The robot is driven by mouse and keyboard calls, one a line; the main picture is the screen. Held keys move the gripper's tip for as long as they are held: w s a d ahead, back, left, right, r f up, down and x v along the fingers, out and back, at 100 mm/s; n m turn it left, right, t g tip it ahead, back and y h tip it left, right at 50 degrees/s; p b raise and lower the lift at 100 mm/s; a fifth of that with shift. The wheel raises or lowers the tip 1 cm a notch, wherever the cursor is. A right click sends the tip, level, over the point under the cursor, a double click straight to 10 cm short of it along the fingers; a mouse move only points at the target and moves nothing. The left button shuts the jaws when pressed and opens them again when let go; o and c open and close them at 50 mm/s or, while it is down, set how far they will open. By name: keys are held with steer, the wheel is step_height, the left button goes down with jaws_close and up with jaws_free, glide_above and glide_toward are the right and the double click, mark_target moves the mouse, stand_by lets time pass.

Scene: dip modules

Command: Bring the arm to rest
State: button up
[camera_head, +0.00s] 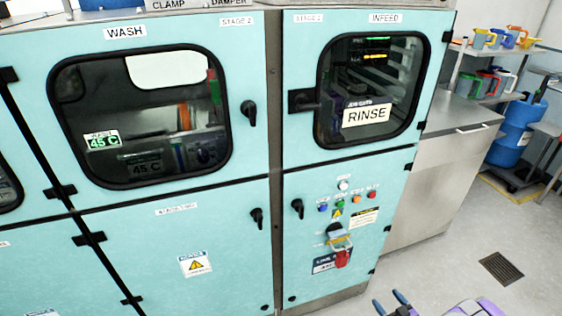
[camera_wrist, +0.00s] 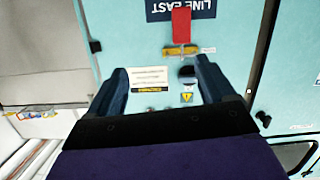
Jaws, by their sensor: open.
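My gripper (camera_head: 389,301) shows at the bottom edge of the head view, in front of the teal machine's lower right panel and to its right. In the wrist view my gripper (camera_wrist: 160,68) has its two blue fingers spread wide with nothing between them. Beyond the fingers, the panel appears upside down, with a red lock or tag (camera_wrist: 181,25) hanging from a yellow hasp (camera_wrist: 181,50). The same red piece (camera_head: 342,258) shows in the head view below the panel's buttons. The fingers look apart from the panel, though the exact gap is hard to judge.
The teal WASH door (camera_head: 140,120) and RINSE door (camera_head: 368,90) are shut. A steel counter (camera_head: 440,150) stands right of the machine. Shelves with coloured jugs (camera_head: 495,82) and blue drums (camera_head: 512,135) are farther right. The floor around the drain (camera_head: 502,268) is clear.

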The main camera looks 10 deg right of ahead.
steer(key=w+d+r+g+h, duration=0.15)
steer(key=w+r+g, duration=0.35)
steer(key=w+r, duration=0.95)
steer(key=s+a+r+g+h, duration=0.2)
steer(key=a+r+g, duration=0.2)
steer(key=a+r, duration=0.9)
steer(key=s+a+r+m+g, duration=0.2)
steer(key=s+a+r+g, duration=0.2)
steer(key=s+a+r, duration=1)
steer(key=s+a+r+g+y, duration=0.1)
steer(key=s+a+g, duration=0.1)
steer(key=s+a, duration=0.4)
steer(key=s+a+r+g+y, duration=0.1)
steer(key=s+a, duration=0.4)
steer(key=s, duration=1.1)
steer(key=shift+s+a+r+g, duration=0.4)
steer(key=shift+r+g, duration=0.15)
steer(key=shift+g, duration=0.15)
steer(key=shift+d+y, duration=0.15)
steer(key=shift+y, duration=0.1)
